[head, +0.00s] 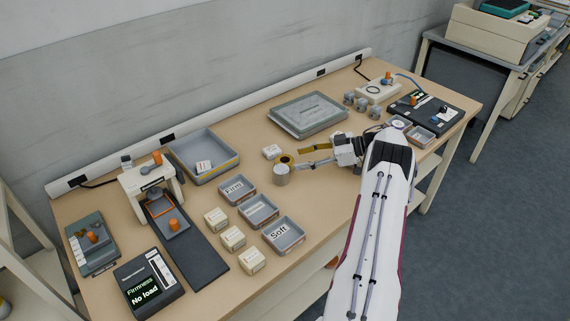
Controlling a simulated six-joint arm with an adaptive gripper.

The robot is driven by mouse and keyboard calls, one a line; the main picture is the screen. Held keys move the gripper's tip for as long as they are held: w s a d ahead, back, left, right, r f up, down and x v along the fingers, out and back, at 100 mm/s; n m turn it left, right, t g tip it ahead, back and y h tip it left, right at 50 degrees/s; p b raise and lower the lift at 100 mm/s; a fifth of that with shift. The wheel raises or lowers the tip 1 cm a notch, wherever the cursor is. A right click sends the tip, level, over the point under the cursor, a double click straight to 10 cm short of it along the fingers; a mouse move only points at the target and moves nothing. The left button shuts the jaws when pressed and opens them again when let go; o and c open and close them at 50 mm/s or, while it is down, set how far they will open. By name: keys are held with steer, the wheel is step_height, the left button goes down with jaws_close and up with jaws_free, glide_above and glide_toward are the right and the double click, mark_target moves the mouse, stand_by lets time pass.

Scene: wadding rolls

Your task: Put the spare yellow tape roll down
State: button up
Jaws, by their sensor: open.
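A small yellow-brown tape roll (286,158) shows near the middle of the table, just beyond my fingertips. It appears at the top edge of a pale grey cylinder (281,176); I cannot tell whether it rests on it or behind it. My gripper (301,158) reaches in from the right, low over the table, with its fingers apart. A yellow-brown strip (316,148) lies along the upper finger; I cannot tell what it is. Whether a finger touches the roll is too small to tell.
A small white box (271,152) stands close to the roll's left. Labelled grey trays (283,233) and pale boxes (233,238) lie in front. Table around the gripper is mostly bare.

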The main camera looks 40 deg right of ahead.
mark_target(288, 160)
steer(key=shift+r+x, duration=0.2)
steer(key=shift+x, duration=0.75)
steer(key=shift+r+x, duration=0.2)
steer(key=shift+x, duration=1.65)
steer(key=shift+a+f, duration=0.1)
steer(key=shift+f, duration=0.05)
steer(key=shift+s+f, duration=0.1)
steer(key=c, duration=0.7)
steer(key=shift+c, duration=0.2)
step_height(288, 160, up, 11)
